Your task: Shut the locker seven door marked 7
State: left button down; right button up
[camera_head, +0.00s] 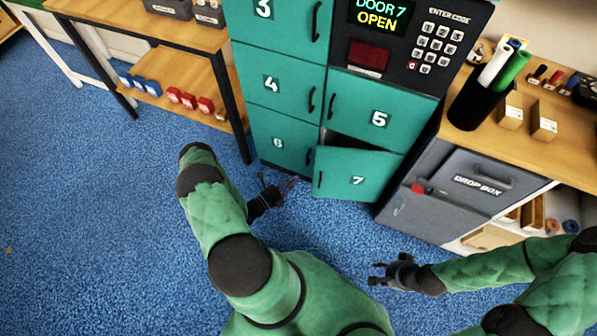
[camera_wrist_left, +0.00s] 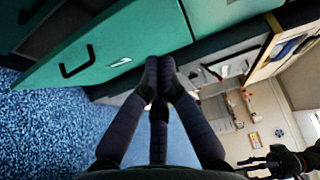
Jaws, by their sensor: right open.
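The locker seven door (camera_head: 372,178) is teal, marked 7, with a black handle near its left edge. It stands ajar, with a dark gap above its top edge. The panel above it reads DOOR 7 OPEN. My left gripper (camera_head: 276,182) is low, just left of the door. In the left wrist view the door (camera_wrist_left: 150,45) fills the upper left, and my left fingertips (camera_wrist_left: 159,68) overlap its edge. I cannot tell if they touch it. Those tips look close together there, but spread in the head view. My right gripper (camera_head: 377,273) is open and empty, below the door.
Doors marked 4 (camera_head: 290,90), 5 (camera_head: 360,100) and 6 (camera_head: 275,130) look closed. A grey drop box (camera_head: 465,205) stands right of door 7 under a wooden counter. A shelf (camera_head: 170,75) with red and blue items is at left. Blue carpet in front is clear.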

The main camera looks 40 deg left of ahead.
pick_arm(q)
jog(key=b, duration=0.2)
send_near(321, 154)
jog(key=w+d, duration=0.2)
jog(key=d, duration=0.1)
jog(key=shift+w+a+r+b, duration=0.15)
jog(key=shift+w+a, duration=0.15)
jog(key=shift+w, duration=0.25)
jog(key=shift+w+a+f+b, duration=0.1)
jog(key=shift+w+a, duration=0.2)
jog(key=shift+w, duration=0.2)
jog(key=shift+w+a+r+b, duration=0.15)
jog(key=shift+w+a, duration=0.15)
jog(key=shift+w, duration=0.25)
pick_arm(e)
jog(key=shift+f, duration=1.5)
